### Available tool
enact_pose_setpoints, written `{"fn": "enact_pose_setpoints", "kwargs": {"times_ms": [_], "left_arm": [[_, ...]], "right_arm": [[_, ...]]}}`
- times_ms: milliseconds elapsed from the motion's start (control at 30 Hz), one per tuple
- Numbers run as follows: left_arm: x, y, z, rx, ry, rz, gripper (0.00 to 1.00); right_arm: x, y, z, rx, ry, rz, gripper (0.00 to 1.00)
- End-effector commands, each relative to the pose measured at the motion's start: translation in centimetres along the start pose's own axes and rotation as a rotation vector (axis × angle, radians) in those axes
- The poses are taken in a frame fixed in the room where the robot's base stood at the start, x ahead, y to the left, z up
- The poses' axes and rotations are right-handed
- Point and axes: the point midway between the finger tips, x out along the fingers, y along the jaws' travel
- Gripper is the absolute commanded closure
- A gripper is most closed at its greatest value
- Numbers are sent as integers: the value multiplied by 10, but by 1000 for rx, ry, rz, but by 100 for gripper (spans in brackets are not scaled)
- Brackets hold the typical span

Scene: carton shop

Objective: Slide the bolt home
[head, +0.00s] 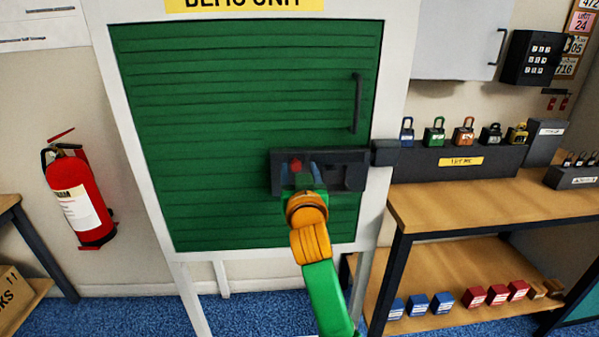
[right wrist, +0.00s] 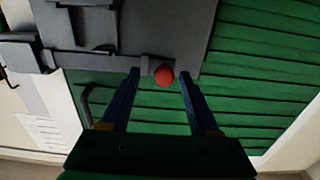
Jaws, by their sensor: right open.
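The green slatted door (head: 230,90) carries a dark grey bolt plate (head: 354,158) at its lower right. A red knob (head: 296,165) on the bolt sits near the left end of that plate. A grey keeper block (head: 385,152) is on the white frame, right of the plate. My right gripper (head: 300,172) is in front of the plate at the knob, partly hiding it. In the right wrist view the open blue fingers (right wrist: 161,77) stand on either side of the red knob (right wrist: 163,75), with gaps visible. Whether the fingertips reach knob depth is unclear. My left gripper is out of view.
A vertical door handle (head: 357,103) is above the plate. A wooden bench (head: 490,185) with several padlocks on a dark rack (head: 440,165) stands close on the right. A fire extinguisher (head: 75,195) hangs at left. Blue floor is clear below the door.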

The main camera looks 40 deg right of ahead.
Motion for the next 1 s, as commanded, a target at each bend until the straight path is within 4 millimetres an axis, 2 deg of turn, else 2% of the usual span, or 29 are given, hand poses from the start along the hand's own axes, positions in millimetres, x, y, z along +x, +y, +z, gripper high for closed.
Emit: {"fn": "enact_pose_setpoints", "kwargs": {"times_ms": [67,300,433,867,967,1000], "left_arm": [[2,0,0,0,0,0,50],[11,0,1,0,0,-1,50],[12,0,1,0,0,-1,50],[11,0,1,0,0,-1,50],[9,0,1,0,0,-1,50],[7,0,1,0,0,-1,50]], "right_arm": [[-6,0,1,0,0,-1,38],[-55,1,2,4,0,-1,38],[-69,2,1,3,0,1,38],[-70,1,2,-3,-4,0,38],[-59,-16,28,-68,-63,-45,38],[-52,-30,53,-119,-113,-84,38]]}}
